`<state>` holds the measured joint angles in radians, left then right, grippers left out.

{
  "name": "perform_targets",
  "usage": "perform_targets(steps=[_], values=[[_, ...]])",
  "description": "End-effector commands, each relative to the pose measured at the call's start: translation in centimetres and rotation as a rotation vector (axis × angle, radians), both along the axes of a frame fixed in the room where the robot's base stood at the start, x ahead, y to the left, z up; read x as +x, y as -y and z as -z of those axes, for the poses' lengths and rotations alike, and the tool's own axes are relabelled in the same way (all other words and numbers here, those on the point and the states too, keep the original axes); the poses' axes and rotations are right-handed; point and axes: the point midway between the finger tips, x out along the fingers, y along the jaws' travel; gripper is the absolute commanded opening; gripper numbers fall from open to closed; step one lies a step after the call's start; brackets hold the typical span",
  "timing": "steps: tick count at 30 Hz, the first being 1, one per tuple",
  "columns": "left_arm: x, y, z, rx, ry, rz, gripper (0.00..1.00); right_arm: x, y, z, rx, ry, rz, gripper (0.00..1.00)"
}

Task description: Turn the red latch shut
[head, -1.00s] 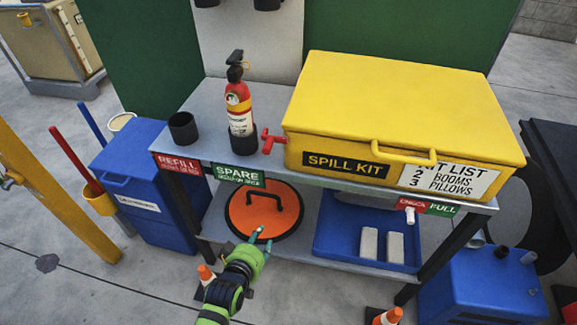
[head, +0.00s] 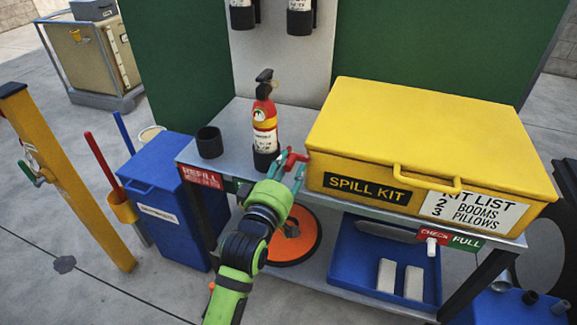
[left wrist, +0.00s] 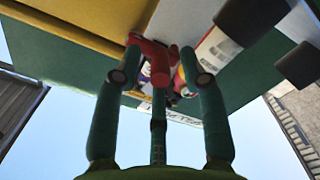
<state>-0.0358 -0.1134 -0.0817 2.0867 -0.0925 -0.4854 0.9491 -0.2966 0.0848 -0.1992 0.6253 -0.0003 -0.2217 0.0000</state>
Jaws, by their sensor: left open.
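The red latch (head: 291,158) sticks out from the left side of the yellow spill kit box (head: 430,135), above the grey bench top. My left gripper (head: 287,172) is open with its fingers just in front of the latch, partly covering it. In the left wrist view, the red latch (left wrist: 150,58) lies ahead, between the tips of the spread fingers of my left gripper (left wrist: 160,80). The fingers are not closed on it, and I cannot tell whether one touches it. My right gripper is out of view.
Below the gripper are a lower shelf with an orange lid (head: 305,240) and a blue tray (head: 345,285). A blue bin (head: 165,185) stands left of the bench.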

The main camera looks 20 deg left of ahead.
Motion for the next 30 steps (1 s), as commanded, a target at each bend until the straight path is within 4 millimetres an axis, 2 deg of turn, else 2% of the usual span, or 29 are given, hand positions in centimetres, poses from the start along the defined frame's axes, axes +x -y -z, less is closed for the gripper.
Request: perform_targets(steps=[10,11,12,13,14,23,30], values=[[0.6,0.0,0.0,0.001,-0.001,-0.001,0.42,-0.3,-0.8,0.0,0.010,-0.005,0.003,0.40],[0.6,0.0,0.0,0.001,-0.001,-0.001,0.34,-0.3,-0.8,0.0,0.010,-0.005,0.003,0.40],[0.6,0.0,0.0,0.001,-0.001,-0.001,0.18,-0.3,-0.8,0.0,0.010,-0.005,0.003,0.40],[0.6,0.0,0.0,0.001,-0.001,-0.001,0.06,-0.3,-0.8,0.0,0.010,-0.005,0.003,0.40],[0.6,0.0,0.0,0.001,-0.001,-0.001,0.00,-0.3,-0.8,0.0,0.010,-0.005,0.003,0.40],[0.6,0.0,0.0,0.008,-0.001,0.000,0.00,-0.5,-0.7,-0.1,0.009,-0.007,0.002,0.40],[0.6,0.0,-0.5,0.085,0.000,0.001,0.00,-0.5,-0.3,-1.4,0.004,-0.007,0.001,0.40]])
